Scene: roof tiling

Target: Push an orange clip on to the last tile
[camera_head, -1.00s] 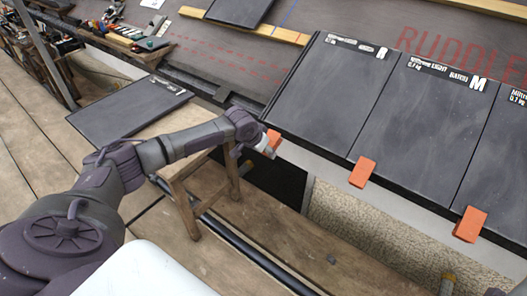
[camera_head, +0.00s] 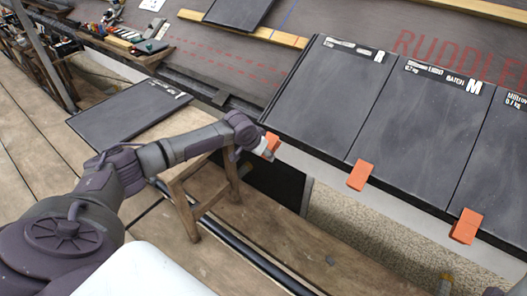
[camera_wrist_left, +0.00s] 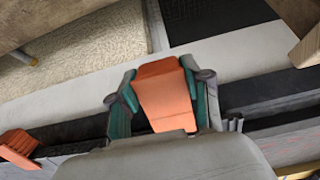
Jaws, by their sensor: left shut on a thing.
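My left gripper (camera_head: 264,147) is at the lower left corner of the leftmost slate-grey tile (camera_head: 325,95) in the row. It is shut on an orange clip (camera_head: 272,142). In the left wrist view the clip (camera_wrist_left: 165,98) sits between the two teal-padded fingers, in front of the dark tile edge (camera_wrist_left: 75,132). I cannot tell whether the clip is seated on the tile edge. Two more orange clips sit on the lower edge of the row, a middle one (camera_head: 361,176) and a right one (camera_head: 466,226). My right gripper is not in view.
A loose tile (camera_head: 130,110) lies on a wooden stool (camera_head: 178,190) left of the row. Wooden battens (camera_head: 245,28) cross the roof membrane above. Scaffold boards (camera_head: 275,225) and a pebbled wall (camera_head: 385,235) lie below the tile edge.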

